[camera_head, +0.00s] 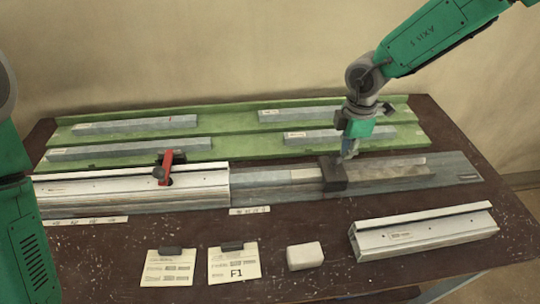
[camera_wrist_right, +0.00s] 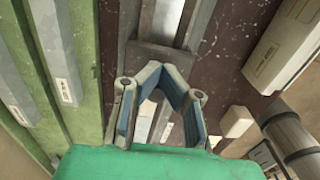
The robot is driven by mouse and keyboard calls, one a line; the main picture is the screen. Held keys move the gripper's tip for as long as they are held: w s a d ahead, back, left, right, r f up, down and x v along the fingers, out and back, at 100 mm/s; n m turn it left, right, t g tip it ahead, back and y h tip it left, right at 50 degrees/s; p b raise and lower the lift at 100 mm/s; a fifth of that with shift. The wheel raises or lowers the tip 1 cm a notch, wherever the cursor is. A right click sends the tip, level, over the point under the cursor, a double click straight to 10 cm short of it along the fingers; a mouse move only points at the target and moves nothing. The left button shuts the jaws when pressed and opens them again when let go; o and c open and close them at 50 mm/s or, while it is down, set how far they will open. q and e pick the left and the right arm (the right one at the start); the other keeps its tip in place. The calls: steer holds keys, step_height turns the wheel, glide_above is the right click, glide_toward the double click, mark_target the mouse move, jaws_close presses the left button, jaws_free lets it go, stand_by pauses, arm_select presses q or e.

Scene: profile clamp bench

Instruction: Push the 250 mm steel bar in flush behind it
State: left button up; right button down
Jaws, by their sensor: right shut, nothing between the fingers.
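A steel bar (camera_head: 305,174) lies in the rail line in the middle of the bench, between the white aluminium profile (camera_head: 120,188) and a dark block (camera_head: 334,174). Its far end is hidden by the block. A pale strip also shows beyond the dark block in the right wrist view (camera_wrist_right: 166,20). My right gripper (camera_head: 348,154) is shut and empty, with its fingertips over the dark block. I cannot tell whether they touch it. In the right wrist view the closed fingers (camera_wrist_right: 165,72) meet at the block's near edge. My left arm shows at the left edge, its gripper out of view.
A green tray (camera_head: 235,122) at the back holds several grey bars. A red clamp lever (camera_head: 167,167) stands over the white profile. A loose profile (camera_head: 424,231) lies front right. A white block (camera_head: 305,256) and two cards (camera_head: 234,262) lie in front.

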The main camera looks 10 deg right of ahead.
steer(key=shift+w+a, duration=0.3)
steer(key=shift+a, duration=2.15)
steer(key=shift+w+a, duration=0.25)
steer(key=shift+a, duration=2.25)
steer(key=shift+w+a, duration=0.3)
steer(key=shift+a, duration=2.6)
steer(key=shift+d, duration=0.7)
steer(key=shift+r+p, duration=0.15)
steer(key=shift+p, duration=0.2)
step_height(320, 180, up, 7)
steer(key=p, duration=0.5)
